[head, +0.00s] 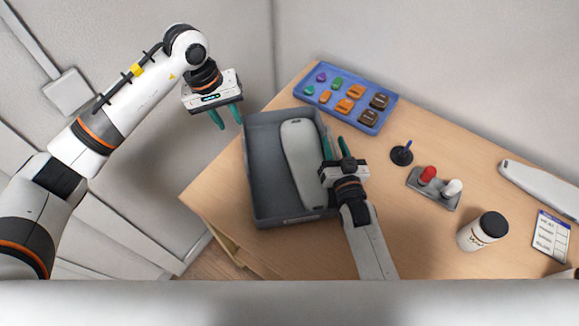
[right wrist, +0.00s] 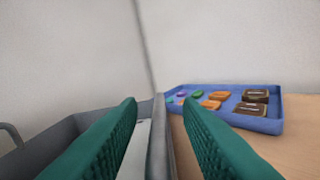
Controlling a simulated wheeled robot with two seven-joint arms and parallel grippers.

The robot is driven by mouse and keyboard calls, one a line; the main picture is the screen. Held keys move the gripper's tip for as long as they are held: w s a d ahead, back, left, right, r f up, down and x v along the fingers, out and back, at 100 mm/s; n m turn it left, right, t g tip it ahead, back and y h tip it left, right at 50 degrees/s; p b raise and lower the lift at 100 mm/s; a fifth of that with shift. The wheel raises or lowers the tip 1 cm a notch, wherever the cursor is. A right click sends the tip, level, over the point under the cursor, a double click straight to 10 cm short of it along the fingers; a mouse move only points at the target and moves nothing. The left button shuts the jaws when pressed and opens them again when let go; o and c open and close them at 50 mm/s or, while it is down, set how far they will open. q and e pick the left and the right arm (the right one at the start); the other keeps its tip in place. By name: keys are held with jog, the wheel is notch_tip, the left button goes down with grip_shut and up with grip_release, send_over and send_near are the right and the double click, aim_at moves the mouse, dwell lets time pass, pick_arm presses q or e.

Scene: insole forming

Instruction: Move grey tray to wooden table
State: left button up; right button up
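The grey tray (head: 283,218) is at the left end of the wooden table (head: 300,250), and its far left corner overlaps the table's edge in the head view. A long white insole-shaped piece (head: 300,160) lies inside it along the right side. My left gripper (head: 226,117) is open and empty, just left of the tray's far left corner. My right gripper (head: 336,147) is open at the tray's right wall. In the right wrist view that wall (right wrist: 158,140) shows between the two green fingers, which do not close on it. I cannot tell whether the tray rests flat.
A blue tray (head: 368,127) with several coloured pieces stands behind the right gripper. To the right are a dark stand (head: 402,156), a grey holder with red and white knobs (head: 432,190), a white jar (head: 478,233), a label card (head: 550,235) and a white long object (head: 540,186).

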jog(key=s, duration=0.4)
jog(key=s+d, duration=0.1)
jog(key=s, duration=0.2)
jog(key=s+d, duration=0.1)
jog(key=s, duration=0.3)
jog(key=shift+s, duration=0.3)
jog(key=shift+s, duration=0.1)
